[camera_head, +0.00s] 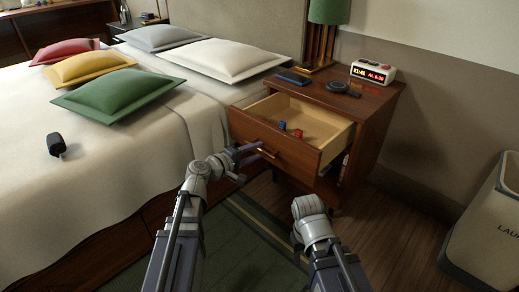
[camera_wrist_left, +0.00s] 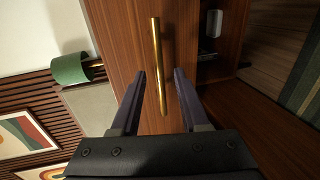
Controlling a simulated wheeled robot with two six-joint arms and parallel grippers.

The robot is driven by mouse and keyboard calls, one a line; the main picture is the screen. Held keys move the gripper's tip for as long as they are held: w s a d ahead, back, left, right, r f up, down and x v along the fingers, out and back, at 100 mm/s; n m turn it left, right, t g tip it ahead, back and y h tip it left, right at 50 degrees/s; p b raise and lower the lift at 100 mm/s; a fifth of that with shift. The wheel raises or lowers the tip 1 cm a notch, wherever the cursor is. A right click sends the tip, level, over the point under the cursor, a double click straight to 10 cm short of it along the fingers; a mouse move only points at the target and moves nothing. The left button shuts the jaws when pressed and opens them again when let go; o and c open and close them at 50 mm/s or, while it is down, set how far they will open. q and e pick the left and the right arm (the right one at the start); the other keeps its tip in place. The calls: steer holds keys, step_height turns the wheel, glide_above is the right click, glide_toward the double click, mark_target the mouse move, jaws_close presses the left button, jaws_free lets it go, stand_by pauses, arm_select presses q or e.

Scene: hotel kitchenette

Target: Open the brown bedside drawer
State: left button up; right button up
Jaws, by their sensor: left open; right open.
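The brown bedside drawer (camera_head: 287,152) stands pulled out of the brown nightstand (camera_head: 361,119). Its light wooden inside shows, with a small blue item (camera_head: 282,125) and a small red item (camera_head: 298,133) in it. A brass bar handle (camera_head: 267,152) is on its front; it also shows in the left wrist view (camera_wrist_left: 156,60). My left gripper (camera_head: 254,153) is at the handle, its fingers (camera_wrist_left: 160,84) open on either side of the bar. Whether they touch the bar I cannot tell. My right arm's end (camera_head: 313,222) is low in front of the nightstand; its fingertips are hidden.
The bed (camera_head: 95,160) is close on the left. A laundry bin (camera_head: 488,225) stands at right. Floor in front is open.

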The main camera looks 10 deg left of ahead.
arm_select(q)
steer(key=v, duration=0.5)
steer(key=shift+p, duration=0.4)
steer(key=s+d+f+m+g+y+p, duration=0.1)
steer(key=s+d+f+m+g+p, duration=0.1)
steer(key=s+d+m+g+p, duration=0.85)
steer(key=s+m+g+y+p, duration=0.2)
steer(key=s+m+y+p, duration=0.3)
steer(key=s+y, duration=0.45)
step_height(320, 180, up, 39)
steer(key=s+p, duration=0.1)
steer(key=p, duration=3.7)
steer(key=shift+a+f+n, duration=0.15)
steer(key=shift+n, duration=0.2)
